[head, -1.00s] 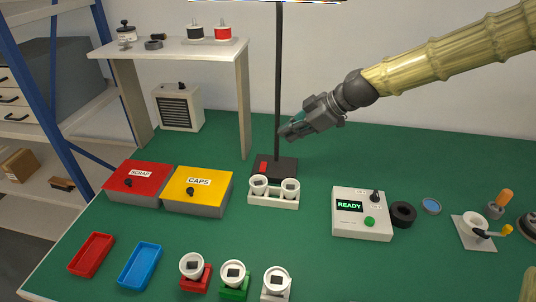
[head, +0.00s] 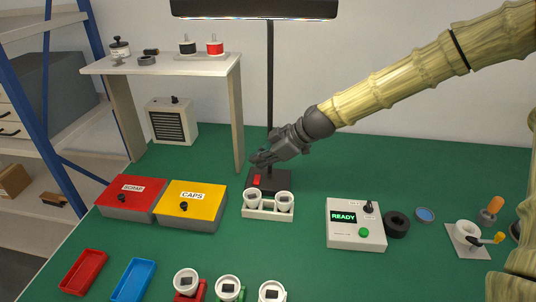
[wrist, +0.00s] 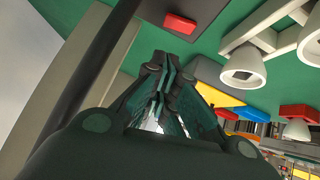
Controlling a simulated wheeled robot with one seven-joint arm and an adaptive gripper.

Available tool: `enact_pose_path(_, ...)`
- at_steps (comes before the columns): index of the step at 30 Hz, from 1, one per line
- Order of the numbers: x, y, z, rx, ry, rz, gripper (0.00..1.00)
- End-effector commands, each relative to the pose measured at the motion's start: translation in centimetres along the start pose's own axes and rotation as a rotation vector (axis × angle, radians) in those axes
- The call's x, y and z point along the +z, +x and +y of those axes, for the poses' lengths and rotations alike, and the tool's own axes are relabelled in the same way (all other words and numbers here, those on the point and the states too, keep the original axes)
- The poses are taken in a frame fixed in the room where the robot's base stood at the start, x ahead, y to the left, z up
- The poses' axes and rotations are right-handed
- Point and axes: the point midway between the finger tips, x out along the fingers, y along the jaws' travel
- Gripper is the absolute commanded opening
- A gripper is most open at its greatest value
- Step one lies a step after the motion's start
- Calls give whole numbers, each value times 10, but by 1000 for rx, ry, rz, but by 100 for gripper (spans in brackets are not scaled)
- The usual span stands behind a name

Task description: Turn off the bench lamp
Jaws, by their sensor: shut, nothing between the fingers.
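The bench lamp has a dark shade (head: 254,8), a thin black pole (head: 270,90) and a black base (head: 277,181) on the green bench. A red switch (head: 257,180) sits on the left part of the base. It also shows in the wrist view (wrist: 180,23). My gripper (head: 256,160) is shut and empty. In the head view it appears just above the red switch, in front of the pole; it looks apart from the switch. In the wrist view the fingertips (wrist: 165,60) lie a little below the switch in the picture.
A white holder (head: 268,214) with two white cups stands just in front of the base. A yellow CAPS box (head: 205,207) and red SCRAP box (head: 130,212) are to the left. A white READY unit (head: 345,238) is to the right. A raised shelf (head: 170,66) stands behind left.

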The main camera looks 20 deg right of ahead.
Motion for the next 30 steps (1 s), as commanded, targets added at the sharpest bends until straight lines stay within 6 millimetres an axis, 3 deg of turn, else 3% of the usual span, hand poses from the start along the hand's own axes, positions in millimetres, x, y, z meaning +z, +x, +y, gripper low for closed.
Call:
enact_pose_path(12, 24, 29, 0, 1, 2, 0, 0)
enact_pose_path(30, 31, 31, 2, -1, 8, 0, 0)
